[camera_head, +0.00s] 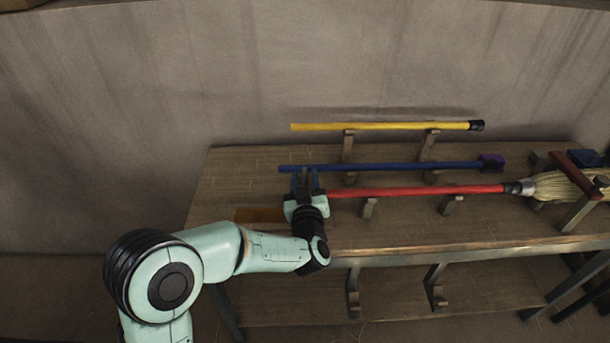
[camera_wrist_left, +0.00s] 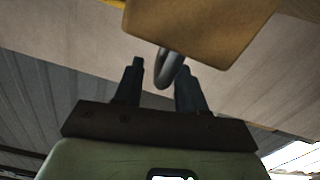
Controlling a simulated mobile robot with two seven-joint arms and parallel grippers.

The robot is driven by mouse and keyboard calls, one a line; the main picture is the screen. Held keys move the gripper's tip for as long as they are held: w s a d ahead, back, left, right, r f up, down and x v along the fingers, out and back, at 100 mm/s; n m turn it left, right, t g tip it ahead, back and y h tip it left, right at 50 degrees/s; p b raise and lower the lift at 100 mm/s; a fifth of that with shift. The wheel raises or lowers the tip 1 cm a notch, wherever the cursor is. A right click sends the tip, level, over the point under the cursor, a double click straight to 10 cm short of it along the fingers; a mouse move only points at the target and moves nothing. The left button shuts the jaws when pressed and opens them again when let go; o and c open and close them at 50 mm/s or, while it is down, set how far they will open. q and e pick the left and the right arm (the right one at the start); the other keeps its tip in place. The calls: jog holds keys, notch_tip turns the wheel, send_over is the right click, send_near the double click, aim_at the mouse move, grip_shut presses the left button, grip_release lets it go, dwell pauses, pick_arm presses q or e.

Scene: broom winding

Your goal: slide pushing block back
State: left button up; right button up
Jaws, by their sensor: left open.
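A wooden block (camera_wrist_left: 205,25), which looks like the pushing block, fills the top of the left wrist view. A dark curved handle (camera_wrist_left: 170,68) sticks out from it. In the head view an orange-brown wooden piece (camera_head: 258,214), probably the same block, lies on the table left of my gripper, partly covered by it. My left gripper (camera_head: 306,180) is open, its fingers pointing toward the back wall. In the left wrist view the handle shows between the two fingers (camera_wrist_left: 158,80); I cannot tell whether they touch it. My right gripper is not in view.
A broom with a red handle (camera_head: 420,191) lies on brackets right of my gripper, its straw head (camera_head: 560,186) in a frame. A blue handle (camera_head: 390,167) and a yellow handle (camera_head: 380,126) lie behind. The wooden table (camera_head: 235,175) is bare at the back left.

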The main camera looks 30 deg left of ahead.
pick_arm(q)
jog(key=shift+x, duration=0.85)
jog(key=shift+s, duration=0.1)
grip_shut()
